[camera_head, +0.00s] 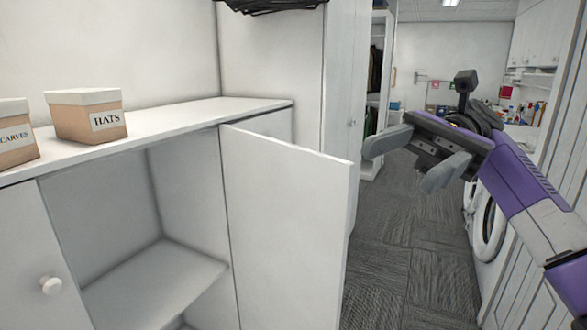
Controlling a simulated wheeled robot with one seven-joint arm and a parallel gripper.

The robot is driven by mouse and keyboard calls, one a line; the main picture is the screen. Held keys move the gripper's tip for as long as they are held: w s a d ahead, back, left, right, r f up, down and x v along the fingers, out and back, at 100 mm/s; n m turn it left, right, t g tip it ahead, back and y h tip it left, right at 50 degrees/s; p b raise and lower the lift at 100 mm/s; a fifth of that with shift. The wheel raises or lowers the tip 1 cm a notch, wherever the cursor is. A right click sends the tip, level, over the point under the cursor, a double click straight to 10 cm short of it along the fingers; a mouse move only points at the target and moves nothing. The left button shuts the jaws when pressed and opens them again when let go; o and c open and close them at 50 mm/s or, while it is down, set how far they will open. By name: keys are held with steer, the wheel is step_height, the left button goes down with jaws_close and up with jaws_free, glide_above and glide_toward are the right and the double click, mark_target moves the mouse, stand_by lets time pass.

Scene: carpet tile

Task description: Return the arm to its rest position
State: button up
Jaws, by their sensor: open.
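My arm reaches in from the right edge, with purple and white links. My gripper (408,162) is at its end, with grey fingers apart and nothing between them. It is held in the air over the carpet aisle, to the right of the open white cabinet door (285,225). The left finger shows close to the door's upper right corner in the picture. I cannot tell how far apart they are in depth.
The white cabinet (190,112) at left has an open, empty compartment. A hats box (86,116) and a scarves box (14,136) stand on top. Washing machines (490,228) line the right wall. The carpet aisle (405,255) is clear.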

steer(key=w+a+f+t+y, duration=0.2)
steer(key=w+a+f+t, duration=0.25)
steer(key=w+t, duration=0.25)
steer(key=w+a+f+t+y, duration=0.2)
steer(key=w+a+f+t, duration=0.2)
steer(key=w+a+t, duration=0.3)
steer(key=w+d+f+m+t+h+b, duration=0.1)
steer(key=w+d+f+t+h, duration=0.2)
steer(key=f+t, duration=0.5)
steer(key=d+f+m+t+h+b, duration=0.15)
steer(key=d+f+t+h, duration=0.25)
steer(key=f+t, duration=0.45)
steer(key=s+d+f+n+t+h+b, duration=0.1)
steer(key=s+d+f+h, duration=0.4)
steer(key=s+f, duration=0.35)
steer(key=s+d+f+h+b, duration=0.1)
steer(key=s+d+f+h, duration=0.4)
steer(key=s+f, duration=0.3)
steer(key=s+d+f+n+g+b, duration=0.1)
steer(key=s+f+n, duration=0.3)
steer(key=s, duration=1.2)
steer(key=s+d+f+n+g+b, duration=0.1)
steer(key=s+f+n+g+b, duration=0.1)
steer(key=s, duration=1.4)
step_height(320, 180, down, 2)
steer(key=shift+d+f+n+g+b, duration=0.15)
steer(key=shift+n+g+b, duration=0.25)
steer(key=shift+n+g, duration=0.55)
